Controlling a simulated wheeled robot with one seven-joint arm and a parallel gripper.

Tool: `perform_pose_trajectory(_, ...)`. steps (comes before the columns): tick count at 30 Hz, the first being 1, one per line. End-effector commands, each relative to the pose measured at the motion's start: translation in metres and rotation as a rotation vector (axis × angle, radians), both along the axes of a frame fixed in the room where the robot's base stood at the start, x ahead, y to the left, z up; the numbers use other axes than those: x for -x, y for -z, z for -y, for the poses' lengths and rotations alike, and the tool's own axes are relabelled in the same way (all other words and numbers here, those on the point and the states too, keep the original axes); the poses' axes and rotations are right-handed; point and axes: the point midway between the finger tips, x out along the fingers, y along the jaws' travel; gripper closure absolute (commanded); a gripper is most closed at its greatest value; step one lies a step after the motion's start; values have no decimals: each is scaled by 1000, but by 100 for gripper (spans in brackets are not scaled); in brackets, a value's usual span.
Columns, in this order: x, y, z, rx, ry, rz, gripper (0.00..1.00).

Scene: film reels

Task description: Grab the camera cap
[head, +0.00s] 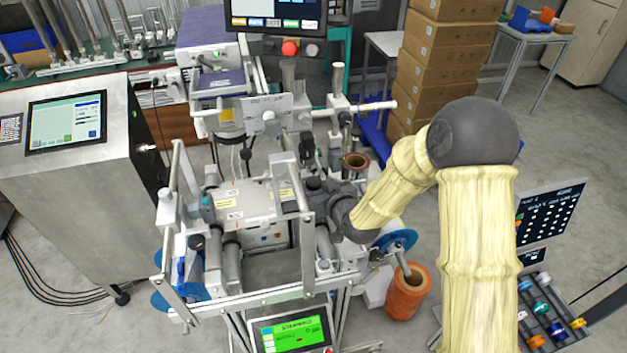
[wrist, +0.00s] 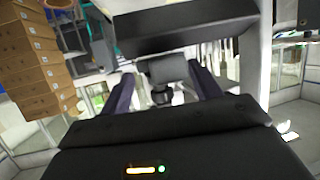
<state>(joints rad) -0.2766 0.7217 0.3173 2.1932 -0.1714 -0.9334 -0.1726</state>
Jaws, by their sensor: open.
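My gripper (wrist: 164,78) is open in the wrist view, with one dark finger on each side. Between the fingers, farther off, is a dark grey camera-like block (wrist: 168,68). A small round black piece (wrist: 162,96) sits at its lower end and looks like the camera cap. I see no finger touching it, and its distance is hard to judge. In the head view my gripper (head: 318,188) is over the middle of the machine, small and dark, with its fingertips hard to make out. A small black device (head: 307,144) stands just behind it; I cannot tell the cap there.
The machine's metal frame (head: 306,245) and rollers surround my gripper closely. A copper-coloured roll (head: 355,160) stands behind my wrist, and an orange roll (head: 406,292) is at the right. A screen (head: 275,14) hangs above the back. Stacked cardboard boxes (head: 440,65) stand behind.

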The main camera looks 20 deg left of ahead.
Motion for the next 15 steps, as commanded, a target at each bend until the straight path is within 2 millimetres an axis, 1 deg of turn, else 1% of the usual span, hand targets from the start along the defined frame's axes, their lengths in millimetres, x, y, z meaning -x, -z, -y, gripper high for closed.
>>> perform_pose_trajectory(3,-5,2,-5,0,0,0,37)
perform_pose_trajectory(15,-5,3,-5,0,0,0,37)
